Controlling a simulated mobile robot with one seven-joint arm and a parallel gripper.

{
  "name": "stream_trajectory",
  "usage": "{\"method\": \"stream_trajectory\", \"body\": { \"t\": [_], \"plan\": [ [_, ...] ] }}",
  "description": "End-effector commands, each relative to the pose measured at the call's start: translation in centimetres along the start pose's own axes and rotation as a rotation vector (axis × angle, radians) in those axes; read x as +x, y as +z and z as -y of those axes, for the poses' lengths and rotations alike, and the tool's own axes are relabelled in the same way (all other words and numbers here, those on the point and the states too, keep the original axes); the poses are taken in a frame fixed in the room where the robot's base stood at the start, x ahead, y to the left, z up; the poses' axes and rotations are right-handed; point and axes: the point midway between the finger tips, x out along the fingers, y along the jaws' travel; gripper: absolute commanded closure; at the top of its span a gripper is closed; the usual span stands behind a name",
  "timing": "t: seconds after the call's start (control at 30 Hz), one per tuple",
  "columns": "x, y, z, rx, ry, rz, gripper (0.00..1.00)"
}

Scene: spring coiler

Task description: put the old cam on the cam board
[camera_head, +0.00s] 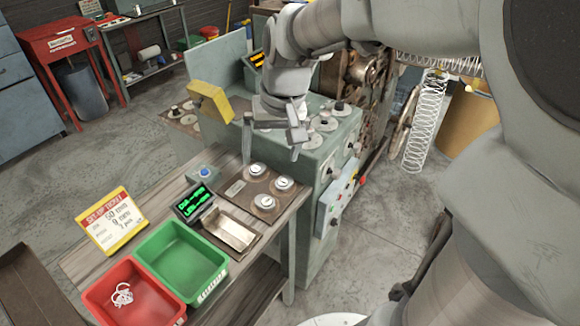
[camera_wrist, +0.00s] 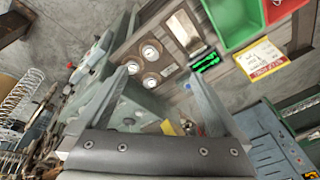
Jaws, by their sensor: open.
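My gripper (camera_head: 271,150) is open, over the left side of the grey-green machine top; its two fingers also show in the wrist view (camera_wrist: 158,76). I see nothing between the fingers. A brown board (camera_head: 243,197) on the wooden bench carries three round silver pieces (camera_head: 264,201); it looks like the cam board and also shows in the wrist view (camera_wrist: 165,60). Several round discs with dark knobs (camera_head: 325,123) sit on the machine top, right of my gripper. I cannot tell which piece is the old cam. My wrist and gripper hide part of the machine top.
The bench holds a metal tray (camera_head: 230,233), a green bin (camera_head: 180,258), a red bin (camera_head: 115,300) with a small pale coil, a yellow sign (camera_head: 112,220) and a small display (camera_head: 194,203). A yellow block (camera_head: 210,101) stands left of my gripper.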

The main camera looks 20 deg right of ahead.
Motion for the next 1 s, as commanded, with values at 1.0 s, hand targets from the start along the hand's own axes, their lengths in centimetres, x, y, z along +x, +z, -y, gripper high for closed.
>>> {"method": "stream_trajectory", "body": {
  "t": [1.0],
  "plan": [
    [-7.3, 13.0, -1.9, -0.170, 0.074, -0.268, 0.00]
  ]
}}
